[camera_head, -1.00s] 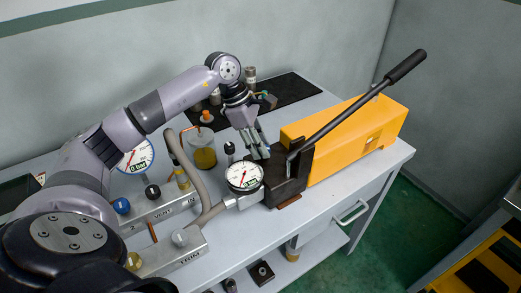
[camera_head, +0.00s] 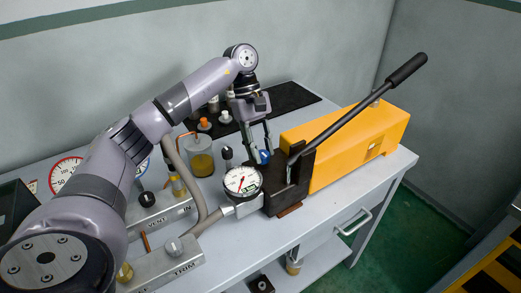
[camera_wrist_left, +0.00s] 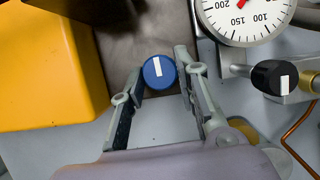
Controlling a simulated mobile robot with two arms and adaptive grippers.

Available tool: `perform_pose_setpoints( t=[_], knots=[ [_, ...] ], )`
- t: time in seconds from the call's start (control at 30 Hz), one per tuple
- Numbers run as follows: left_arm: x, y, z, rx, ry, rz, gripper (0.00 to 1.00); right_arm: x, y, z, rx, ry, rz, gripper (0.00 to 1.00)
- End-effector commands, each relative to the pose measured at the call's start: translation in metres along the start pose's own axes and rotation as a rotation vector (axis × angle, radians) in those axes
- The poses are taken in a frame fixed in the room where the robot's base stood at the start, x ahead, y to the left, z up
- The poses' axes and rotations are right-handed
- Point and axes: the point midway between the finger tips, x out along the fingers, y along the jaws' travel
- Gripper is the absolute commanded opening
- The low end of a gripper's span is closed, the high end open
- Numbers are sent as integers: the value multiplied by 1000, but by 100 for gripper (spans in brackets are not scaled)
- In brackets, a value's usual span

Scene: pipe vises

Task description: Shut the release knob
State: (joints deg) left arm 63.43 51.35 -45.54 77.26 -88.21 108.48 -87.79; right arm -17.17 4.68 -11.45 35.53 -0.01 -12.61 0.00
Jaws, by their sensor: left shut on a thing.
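The release knob (camera_head: 264,157) is a small blue round knob with a white mark, on the dark block at the near end of the yellow hand pump (camera_head: 345,150). In the left wrist view the blue knob (camera_wrist_left: 158,73) sits between my fingertips, its white mark running almost straight up the picture. My left gripper (camera_head: 257,152) reaches down behind the gauge, and its fingers are shut on the knob from both sides. The fingers also show in the left wrist view (camera_wrist_left: 160,72). My right gripper is in neither view.
A dial gauge (camera_head: 242,181) stands just left of the block. The black pump lever (camera_head: 360,108) slopes up to the right. A black-capped knob (camera_wrist_left: 272,78) and hose fittings are close by. A jar (camera_head: 201,160) stands behind. The bench front at right is clear.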

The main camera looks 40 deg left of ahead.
Motion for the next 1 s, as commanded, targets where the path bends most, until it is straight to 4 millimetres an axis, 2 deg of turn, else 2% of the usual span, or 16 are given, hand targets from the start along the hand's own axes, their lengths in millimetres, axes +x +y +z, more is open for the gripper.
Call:
perform_pose_setpoints(
  t=[0.6, 0.63, 0.9, 1.0],
  knots=[
    [-2, 1, 0, 38, 2, -11, 1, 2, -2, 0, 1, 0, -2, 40],
    [-2, 1, 0, 38, 2, -10, 30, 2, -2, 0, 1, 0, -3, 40],
    [-1, 1, 0, 37, 1, -13, 48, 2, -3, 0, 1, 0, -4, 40],
    [-1, 0, 0, 37, 1, -14, 49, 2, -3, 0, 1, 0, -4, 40]
  ],
)
